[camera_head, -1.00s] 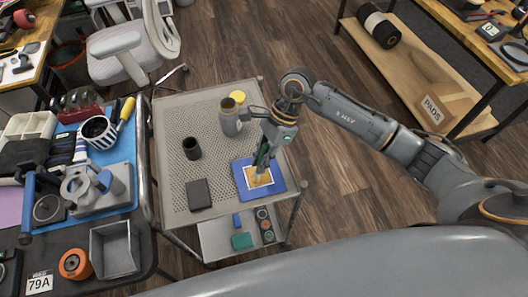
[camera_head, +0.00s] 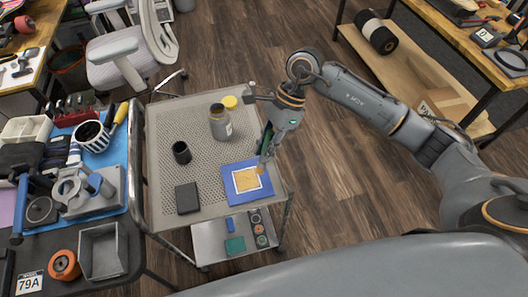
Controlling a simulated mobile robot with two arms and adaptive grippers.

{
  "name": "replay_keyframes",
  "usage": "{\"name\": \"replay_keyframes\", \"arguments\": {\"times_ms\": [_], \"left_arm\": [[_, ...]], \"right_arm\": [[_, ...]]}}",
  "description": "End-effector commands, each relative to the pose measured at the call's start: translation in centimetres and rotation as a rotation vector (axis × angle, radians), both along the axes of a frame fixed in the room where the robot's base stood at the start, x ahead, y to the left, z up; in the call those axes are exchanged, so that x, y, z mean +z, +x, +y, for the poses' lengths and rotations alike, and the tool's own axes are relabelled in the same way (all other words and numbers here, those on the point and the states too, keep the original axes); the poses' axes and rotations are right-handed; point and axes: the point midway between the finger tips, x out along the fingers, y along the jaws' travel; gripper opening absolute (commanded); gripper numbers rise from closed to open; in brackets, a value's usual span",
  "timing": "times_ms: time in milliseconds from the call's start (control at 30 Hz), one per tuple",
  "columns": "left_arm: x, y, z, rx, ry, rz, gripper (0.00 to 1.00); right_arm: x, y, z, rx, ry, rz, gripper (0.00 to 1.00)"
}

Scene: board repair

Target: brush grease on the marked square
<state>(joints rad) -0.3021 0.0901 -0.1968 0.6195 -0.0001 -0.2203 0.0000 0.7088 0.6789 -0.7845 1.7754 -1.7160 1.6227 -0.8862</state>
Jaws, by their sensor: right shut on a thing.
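A blue mat (camera_head: 229,182) lies on the perforated cart top, near its front right corner. On it is a white-bordered square (camera_head: 247,179) with a yellow-tan fill. My right gripper (camera_head: 268,143) is shut on a brush with a dark green handle (camera_head: 266,139). It is above the far right corner of the mat, with the brush pointing down. The brush tip is just beyond the square's far right corner; I cannot tell whether it touches the mat. An open jar (camera_head: 221,127) stands behind the mat, with its yellow lid (camera_head: 230,102) lying beyond it. My left gripper is not in view.
A black cup (camera_head: 181,152) and a dark flat box (camera_head: 187,198) stand on the cart's left side. The lower shelf (camera_head: 210,242) holds small items. A crowded workbench with a blue mat (camera_head: 118,160) stands close on the left.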

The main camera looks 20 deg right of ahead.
Motion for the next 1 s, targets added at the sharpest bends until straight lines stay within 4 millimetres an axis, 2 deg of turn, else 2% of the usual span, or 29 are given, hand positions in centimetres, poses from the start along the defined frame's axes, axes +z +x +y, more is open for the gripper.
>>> {"name": "replay_keyframes", "arguments": {"times_ms": [100,300,500,1000], "left_arm": [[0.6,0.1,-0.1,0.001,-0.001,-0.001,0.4],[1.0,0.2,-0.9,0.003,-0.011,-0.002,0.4],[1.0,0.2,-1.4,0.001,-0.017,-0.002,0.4],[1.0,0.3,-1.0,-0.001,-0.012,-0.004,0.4]], "right_arm": [[1.3,0.2,-0.2,-0.004,0.0,-0.002,0.0],[2.5,0.3,-0.4,-0.008,-0.001,0.0,0.0],[2.5,0.3,-0.4,-0.008,0.0,0.001,0.0],[2.5,0.3,-0.4,-0.008,0.0,0.0,0.0]]}}
